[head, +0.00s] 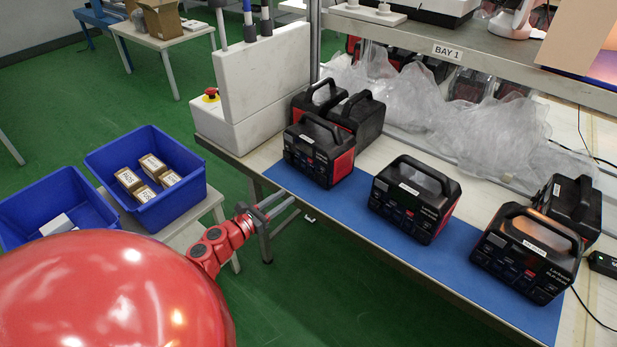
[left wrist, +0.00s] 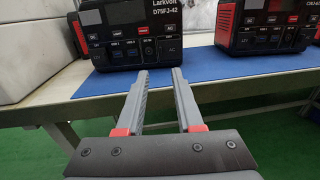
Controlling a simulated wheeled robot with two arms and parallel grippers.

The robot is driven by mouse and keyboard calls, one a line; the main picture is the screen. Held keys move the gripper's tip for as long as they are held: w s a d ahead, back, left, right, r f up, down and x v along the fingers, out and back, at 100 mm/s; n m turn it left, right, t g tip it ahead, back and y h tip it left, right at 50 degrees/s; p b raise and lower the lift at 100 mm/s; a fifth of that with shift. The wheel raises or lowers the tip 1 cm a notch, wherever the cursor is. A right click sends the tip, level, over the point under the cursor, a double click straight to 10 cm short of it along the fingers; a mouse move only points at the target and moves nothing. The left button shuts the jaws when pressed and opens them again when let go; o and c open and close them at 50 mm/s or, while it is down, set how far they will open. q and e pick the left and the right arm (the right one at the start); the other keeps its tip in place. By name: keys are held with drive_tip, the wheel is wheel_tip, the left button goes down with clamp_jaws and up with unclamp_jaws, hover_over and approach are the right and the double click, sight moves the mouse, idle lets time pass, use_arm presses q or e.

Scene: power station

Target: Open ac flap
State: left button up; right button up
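Three black-and-red power stations stand along the blue mat (head: 350,220): a left one (head: 318,152), a middle one (head: 412,204) and a right one (head: 527,256). My left gripper (head: 281,207) is open and empty, in front of the bench edge and apart from the stations. In the left wrist view its fingers (left wrist: 160,82) point at the front of a station marked Larkvolt (left wrist: 125,38). An AC panel (left wrist: 169,48) shows low on the right of that front and looks closed. My right gripper is not in view.
More power stations (head: 358,116) stand behind the front row, beside clear plastic wrap (head: 490,130). A white box with a red stop button (head: 211,93) is at the bench's left end. Blue bins (head: 150,203) stand left of my arm. Green floor is free before the bench.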

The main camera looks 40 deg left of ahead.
sight(319, 180)
use_arm(q)
drive_tip(key=w, duration=0.3)
drive_tip(key=w+d+p, duration=0.1)
drive_tip(key=w, duration=0.3)
drive_tip(key=w+d, duration=0.1)
drive_tip(key=w, duration=0.2)
drive_tip(key=shift+w+p, duration=0.25)
drive_tip(key=shift+p, duration=0.1)
clamp_jaws()
idle(0.8)
